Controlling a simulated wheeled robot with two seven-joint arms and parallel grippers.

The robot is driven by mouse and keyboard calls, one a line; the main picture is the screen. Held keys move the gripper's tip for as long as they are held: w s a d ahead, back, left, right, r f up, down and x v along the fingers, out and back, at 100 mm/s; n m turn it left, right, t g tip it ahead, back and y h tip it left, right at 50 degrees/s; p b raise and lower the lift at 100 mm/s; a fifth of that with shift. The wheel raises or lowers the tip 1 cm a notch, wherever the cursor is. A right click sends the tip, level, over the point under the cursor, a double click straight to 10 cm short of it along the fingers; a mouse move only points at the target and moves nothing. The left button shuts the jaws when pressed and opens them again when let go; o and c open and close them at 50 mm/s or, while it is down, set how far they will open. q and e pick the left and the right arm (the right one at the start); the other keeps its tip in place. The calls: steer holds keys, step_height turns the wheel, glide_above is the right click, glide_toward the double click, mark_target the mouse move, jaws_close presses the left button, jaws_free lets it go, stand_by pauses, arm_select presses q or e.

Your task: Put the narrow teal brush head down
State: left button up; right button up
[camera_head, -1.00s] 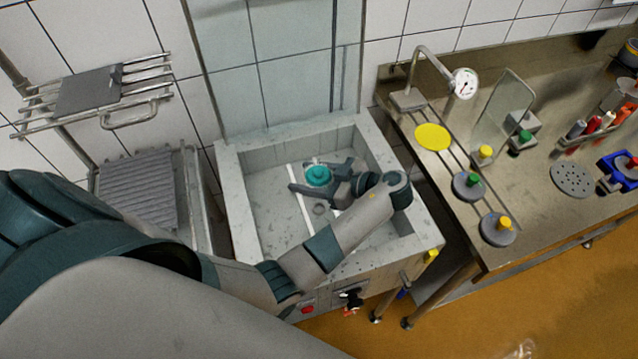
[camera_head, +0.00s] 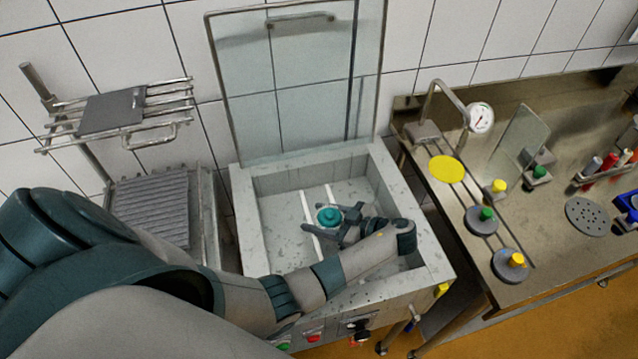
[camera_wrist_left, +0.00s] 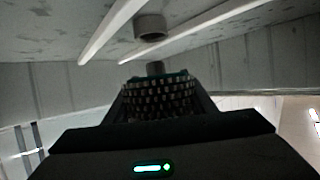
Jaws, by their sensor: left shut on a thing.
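My left gripper (camera_head: 327,226) is inside the pale, speckled basin (camera_head: 243,215), its fingers on both sides of the teal brush head (camera_head: 328,215). The brush head looks round and teal from above, with a small knob on top. In the left wrist view, the brush head (camera_wrist_left: 160,97) shows dark and light bristle rows between the two fingers, with a teal edge. The gripper is shut on it. I cannot tell whether the brush touches the basin floor. My right gripper is not in view.
White rails (camera_head: 308,222) run along the basin floor; a round drain fitting (camera_wrist_left: 150,27) shows in the wrist view. The basin walls surround the gripper. A clear raised lid (camera_head: 300,85) stands behind. A steel counter (camera_head: 465,215) with weights is at right, a rack (camera_head: 150,205) at left.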

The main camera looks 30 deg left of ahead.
arm_select(q)
steer(key=shift+f, duration=2.05)
steer(key=o, duration=1.3)
